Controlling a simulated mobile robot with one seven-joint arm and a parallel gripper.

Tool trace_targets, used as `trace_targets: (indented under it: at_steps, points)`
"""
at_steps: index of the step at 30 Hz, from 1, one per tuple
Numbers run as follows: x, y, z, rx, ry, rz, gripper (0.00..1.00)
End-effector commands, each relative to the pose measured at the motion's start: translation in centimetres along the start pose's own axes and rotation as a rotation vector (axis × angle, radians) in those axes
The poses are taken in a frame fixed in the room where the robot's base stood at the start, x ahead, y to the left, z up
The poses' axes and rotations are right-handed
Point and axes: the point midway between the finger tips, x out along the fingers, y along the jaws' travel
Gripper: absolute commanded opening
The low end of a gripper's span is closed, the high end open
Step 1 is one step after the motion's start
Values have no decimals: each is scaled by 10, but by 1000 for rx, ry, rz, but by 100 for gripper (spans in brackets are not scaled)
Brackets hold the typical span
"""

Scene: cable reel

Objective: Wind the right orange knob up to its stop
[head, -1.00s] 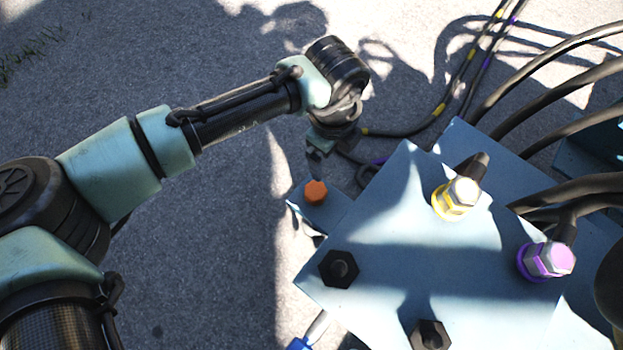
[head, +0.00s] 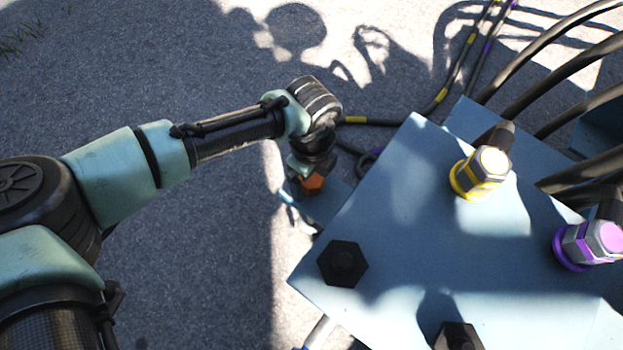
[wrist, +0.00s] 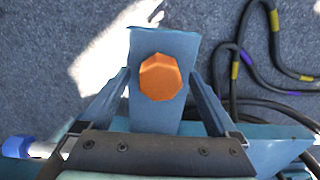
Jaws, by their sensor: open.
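The orange knob (head: 313,184) is a small faceted cap on a narrow blue plate that sticks out from the side of the blue housing. In the wrist view the knob (wrist: 160,77) sits upper middle, centred between the two fingers. My gripper (wrist: 159,85) is open, with one finger on each side of the knob and a gap on both sides. In the head view my gripper (head: 305,180) is right at the knob and partly hides it. I cannot tell how deep the fingers reach. Only one orange knob is in view.
The blue housing (head: 390,220) fills the right, with black bolts (head: 343,263), a yellow-ringed fitting (head: 481,172) and a purple-ringed fitting (head: 590,243). Black cables (head: 560,75) run off to the upper right. The asphalt (head: 190,270) at left is clear.

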Motion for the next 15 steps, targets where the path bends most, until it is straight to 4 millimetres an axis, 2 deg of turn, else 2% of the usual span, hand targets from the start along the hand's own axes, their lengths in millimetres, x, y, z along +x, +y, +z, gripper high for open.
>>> trace_targets:
  at_steps: [3,11,15]
  points:
    - [6,0,0,0,-1,1,95]
    - [5,0,0,0,0,0,95]
    - [5,0,0,0,0,0,71]
